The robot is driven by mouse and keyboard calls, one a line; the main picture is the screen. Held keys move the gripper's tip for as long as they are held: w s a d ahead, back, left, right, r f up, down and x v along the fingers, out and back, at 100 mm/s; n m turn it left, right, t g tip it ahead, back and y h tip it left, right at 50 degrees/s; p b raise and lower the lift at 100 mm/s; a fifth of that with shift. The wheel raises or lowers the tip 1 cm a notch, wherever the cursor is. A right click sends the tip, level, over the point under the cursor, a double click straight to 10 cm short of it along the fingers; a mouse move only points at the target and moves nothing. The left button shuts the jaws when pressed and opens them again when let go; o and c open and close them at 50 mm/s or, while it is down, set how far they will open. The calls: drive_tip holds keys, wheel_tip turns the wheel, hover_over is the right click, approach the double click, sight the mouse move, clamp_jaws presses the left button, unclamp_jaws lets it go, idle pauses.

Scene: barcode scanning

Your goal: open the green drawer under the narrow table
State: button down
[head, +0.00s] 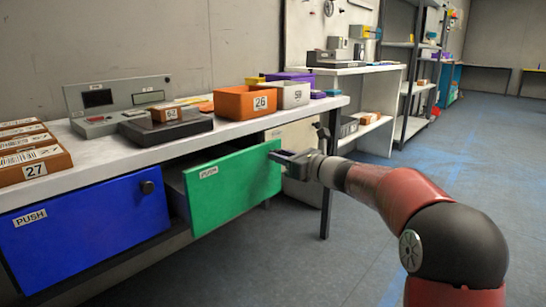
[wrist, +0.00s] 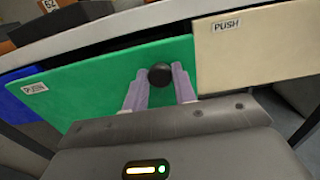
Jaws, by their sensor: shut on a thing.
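The green drawer (head: 232,188) under the narrow table (head: 225,130) stands pulled out, its front well forward of the blue drawer beside it. A dark gap shows behind its front at the left. In the wrist view the green front (wrist: 95,85) fills the middle, with a round black knob (wrist: 160,75) on it. My gripper (head: 278,157) is at the upper right of the green front. In the wrist view its two pale fingers (wrist: 160,85) are on either side of the knob, shut on it. The inside of the drawer is mostly hidden.
A blue drawer (head: 85,228) with a black knob is shut at the left. A cream drawer (wrist: 265,45) lies to the right. Boxes, an orange bin (head: 246,103) and a scanner device (head: 165,127) stand on the tabletop. A dark table leg (head: 327,200) is near my arm. The floor in front is clear.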

drive_tip(key=b+v, duration=0.1)
drive_tip(key=v, duration=1.4)
drive_tip(key=shift+s, duration=0.15)
drive_tip(key=shift+d, duration=0.1)
drive_tip(key=c, duration=1.1)
unclamp_jaws()
drive_tip(key=shift+c, duration=0.2)
drive_tip(key=v, duration=0.7)
drive_tip(key=shift+s+d+p, duration=0.25)
drive_tip(key=shift+d+p, duration=0.05)
